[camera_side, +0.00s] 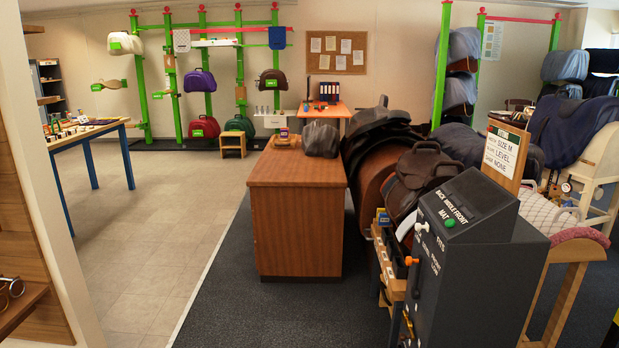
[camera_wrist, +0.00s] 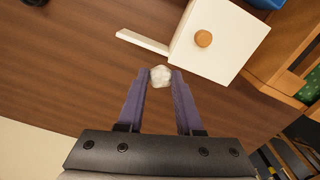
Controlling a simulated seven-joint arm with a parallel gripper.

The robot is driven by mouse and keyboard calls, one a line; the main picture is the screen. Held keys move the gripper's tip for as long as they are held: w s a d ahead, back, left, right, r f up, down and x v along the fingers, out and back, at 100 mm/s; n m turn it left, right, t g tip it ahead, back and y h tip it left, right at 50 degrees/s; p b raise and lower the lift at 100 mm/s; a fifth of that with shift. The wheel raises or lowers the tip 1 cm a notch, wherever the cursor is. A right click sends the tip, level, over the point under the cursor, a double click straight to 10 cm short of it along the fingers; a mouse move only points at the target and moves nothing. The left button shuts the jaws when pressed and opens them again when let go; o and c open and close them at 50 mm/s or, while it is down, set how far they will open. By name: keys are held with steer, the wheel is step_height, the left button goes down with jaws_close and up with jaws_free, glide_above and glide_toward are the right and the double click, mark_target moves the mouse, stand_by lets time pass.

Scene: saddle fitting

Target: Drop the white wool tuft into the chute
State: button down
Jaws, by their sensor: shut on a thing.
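In the wrist view my gripper (camera_wrist: 161,75) is shut on the white wool tuft (camera_wrist: 161,77), a small pale clump held between the tips of its two purple fingers. Brown wood-grain surface lies beneath it; the height above it is hard to tell. A white box (camera_wrist: 225,50) with a round tan disc or opening (camera_wrist: 203,39) stands just beyond and to the right of the fingertips. I cannot tell whether this box is the chute. My gripper and the tuft cannot be made out in the side view.
In the wrist view, a white strip (camera_wrist: 142,41) lies left of the box, and a wooden frame (camera_wrist: 278,75) stands at right. The brown surface (camera_wrist: 70,70) left of the fingers is clear. The side view shows a wooden counter (camera_side: 297,215) and a dark grey cabinet (camera_side: 480,270).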

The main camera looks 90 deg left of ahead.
stand_by(0.5)
steer(key=shift+s+a+m, duration=0.1)
steer(key=shift+s+m, duration=0.45)
steer(key=shift+m, duration=0.25)
steer(key=s+a+r+n, duration=0.1)
steer(key=s+a+r, duration=0.3)
steer(key=a, duration=0.5)
steer(key=s+a+r+n, duration=0.1)
steer(key=s+a+r, duration=0.2)
steer(key=s+a, duration=0.5)
steer(key=shift+w+a+f, duration=0.15)
steer(key=shift+w+f, duration=0.1)
steer(key=shift+f, duration=0.75)
steer(key=shift+w+a+f, duration=0.15)
steer(key=shift+w+f, duration=0.05)
steer(key=shift+f, duration=0.75)
steer(key=shift+w+a+f, duration=0.15)
steer(key=shift+w+f, duration=0.1)
steer(key=shift+f, duration=0.75)
steer(key=shift+c, duration=2.4)
jaws_free()
steer(key=shift+r, duration=0.1)
